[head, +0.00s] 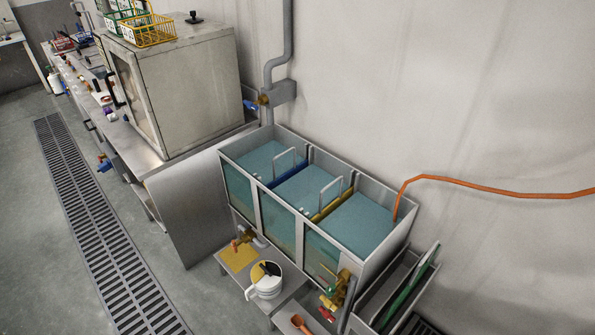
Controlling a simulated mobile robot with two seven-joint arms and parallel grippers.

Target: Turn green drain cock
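The green drain cock (331,289) appears as a small green part on brass fittings at the lower front right of the three-bay tank (260,225). A second brass cock (243,238) with an orange handle sticks out from the front of the tank further left. Neither of my grippers shows in the head view.
A low stand below the tank holds a yellow cloth (239,257) and a white jug (264,284). An orange hose (480,187) runs along the wall into the right bay. A metal cabinet (190,90) stands at the left. The floor by the drain grate (85,210) is clear.

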